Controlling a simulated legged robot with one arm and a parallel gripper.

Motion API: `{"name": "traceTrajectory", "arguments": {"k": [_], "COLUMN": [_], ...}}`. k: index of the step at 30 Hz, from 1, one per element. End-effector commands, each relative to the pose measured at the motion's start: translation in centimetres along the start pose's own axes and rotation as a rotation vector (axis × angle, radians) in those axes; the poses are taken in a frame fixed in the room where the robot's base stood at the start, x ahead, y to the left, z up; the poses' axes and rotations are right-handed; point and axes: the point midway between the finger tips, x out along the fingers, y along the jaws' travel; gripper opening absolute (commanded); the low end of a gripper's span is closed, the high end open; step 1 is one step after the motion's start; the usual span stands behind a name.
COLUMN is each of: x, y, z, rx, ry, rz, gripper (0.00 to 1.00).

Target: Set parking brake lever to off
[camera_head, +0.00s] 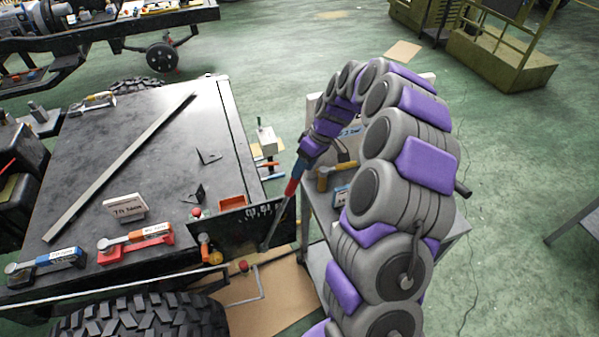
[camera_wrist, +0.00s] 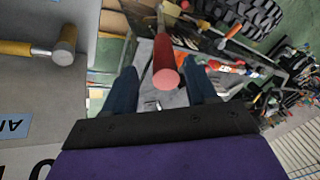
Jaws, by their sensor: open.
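The parking brake lever (camera_head: 272,232) is a thin metal rod with a red grip, leaning up from the front right corner of the chassis. In the wrist view its red grip (camera_wrist: 165,66) points toward the camera, with a pale round end. My gripper (camera_head: 297,172) is at the top of the lever. In the wrist view its two dark fingers (camera_wrist: 160,88) are spread apart, one on each side of the red grip, with visible gaps. I cannot tell how deep the grip sits between them. Part of the grip is hidden by my gripper in the head view.
A grey cart (camera_head: 325,215) with a hammer (camera_head: 338,172) stands close behind my arm. A large tyre (camera_head: 140,318) is at the front left. Green floor is open at right.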

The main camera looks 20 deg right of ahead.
Motion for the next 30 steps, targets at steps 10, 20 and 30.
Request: {"name": "traceTrajectory", "arguments": {"k": [10,20,30], "x": [-8.3,-12.9,-13.4], "y": [0.2,0.3,0.3], "z": [-0.2,-0.1,0.0], "rx": [0.0,0.001,0.0], "ry": [0.006,0.002,0.001], "rz": [0.007,0.003,0.001], "gripper": [0.57,0.57,0.57]}}
